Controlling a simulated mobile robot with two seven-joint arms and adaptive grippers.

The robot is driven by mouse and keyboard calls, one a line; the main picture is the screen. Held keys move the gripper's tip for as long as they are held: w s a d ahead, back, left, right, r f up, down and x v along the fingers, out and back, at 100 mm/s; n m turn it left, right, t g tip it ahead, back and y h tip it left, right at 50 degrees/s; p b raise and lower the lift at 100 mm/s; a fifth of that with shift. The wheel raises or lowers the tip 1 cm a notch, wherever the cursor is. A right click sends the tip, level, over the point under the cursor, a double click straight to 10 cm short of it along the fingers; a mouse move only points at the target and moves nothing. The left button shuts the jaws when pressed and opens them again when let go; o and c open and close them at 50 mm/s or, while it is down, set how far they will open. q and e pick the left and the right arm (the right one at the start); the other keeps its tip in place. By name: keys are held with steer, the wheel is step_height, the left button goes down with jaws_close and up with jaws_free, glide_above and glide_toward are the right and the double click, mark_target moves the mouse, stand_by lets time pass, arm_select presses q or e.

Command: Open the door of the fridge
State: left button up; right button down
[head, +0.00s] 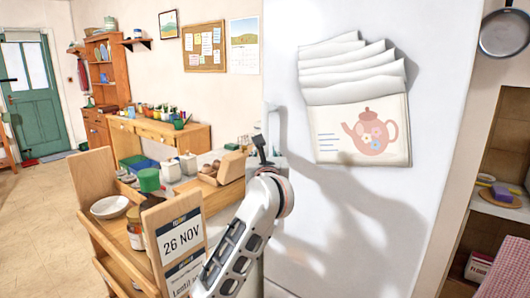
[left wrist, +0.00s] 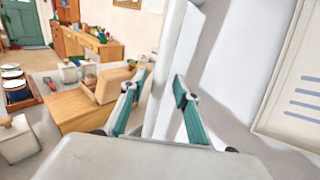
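The fridge (head: 370,220) is a tall white body filling the right middle of the head view, with shadows on its face. Its pale vertical handle (head: 274,128) shows at its left edge. My left gripper (head: 262,150) is at that edge, by the lower part of the handle. In the left wrist view, the two teal fingers of the left gripper (left wrist: 160,82) are apart, and the white handle bar (left wrist: 169,55) runs up between them. I cannot tell whether either finger touches it. The door looks shut. My right gripper is not in view.
A paper holder with a teapot picture (head: 370,132) hangs on the fridge. A wooden rack (head: 118,255) with a bowl and jars stands left of my arm. A counter with an egg box (head: 228,168) lies behind the gripper. Floor is clear at far left.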

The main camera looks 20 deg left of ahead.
arm_select(q)
steer(key=shift+w+a, duration=0.25)
steer(key=shift+w, duration=0.35)
jaws_close()
steer(key=shift+s, duration=0.15)
